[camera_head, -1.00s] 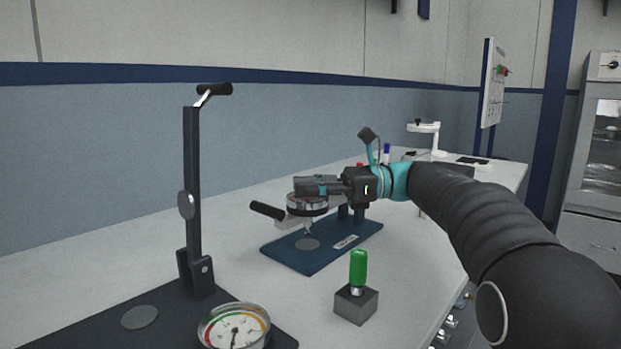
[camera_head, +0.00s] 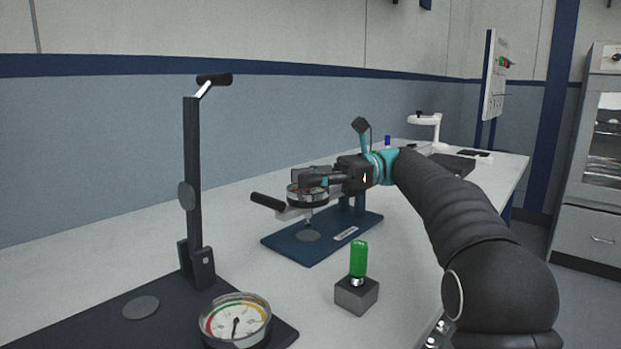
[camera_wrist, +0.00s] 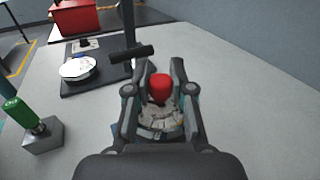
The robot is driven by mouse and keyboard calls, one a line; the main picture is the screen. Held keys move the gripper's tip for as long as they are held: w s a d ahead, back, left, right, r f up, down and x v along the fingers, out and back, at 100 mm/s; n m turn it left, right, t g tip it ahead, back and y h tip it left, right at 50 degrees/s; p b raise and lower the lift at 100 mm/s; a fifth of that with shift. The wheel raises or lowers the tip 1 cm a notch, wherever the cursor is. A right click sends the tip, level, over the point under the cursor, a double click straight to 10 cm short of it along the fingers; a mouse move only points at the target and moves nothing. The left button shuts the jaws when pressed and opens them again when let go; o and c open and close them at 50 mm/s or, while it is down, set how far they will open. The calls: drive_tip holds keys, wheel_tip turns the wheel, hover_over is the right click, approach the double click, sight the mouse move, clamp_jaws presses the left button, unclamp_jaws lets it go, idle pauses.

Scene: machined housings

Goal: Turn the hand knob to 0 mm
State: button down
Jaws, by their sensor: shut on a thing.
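The hand knob (camera_wrist: 160,88) is a red cap on top of a round dial gauge, and it stands between my fingers in the wrist view. The gauge's pale face (camera_wrist: 160,122) shows below it, partly covered by the fingers, and its reading is not legible. In the head view the round gauge (camera_head: 308,199) sits on a stand with a blue base (camera_head: 290,251). My gripper (camera_head: 302,179) reaches in from the right just above the gauge. In the wrist view my gripper (camera_wrist: 161,76) is shut on the knob from both sides.
A black lever (camera_head: 268,202) sticks out left of the gauge. A green-handled tool (camera_head: 358,258) stands in a grey block (camera_head: 356,297) in front. A tall black stand (camera_head: 193,170) and a round coloured dial (camera_head: 236,318) occupy the left. The bench between them is clear.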

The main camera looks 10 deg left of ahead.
drive_tip(key=c, duration=1)
unclamp_jaws()
drive_tip(key=shift+s+a, duration=0.2)
drive_tip(key=shift+a, duration=0.05)
drive_tip(key=shift+w+d, duration=0.1)
drive_tip(key=shift+d, duration=0.05)
drive_tip(key=shift+r, duration=5.05)
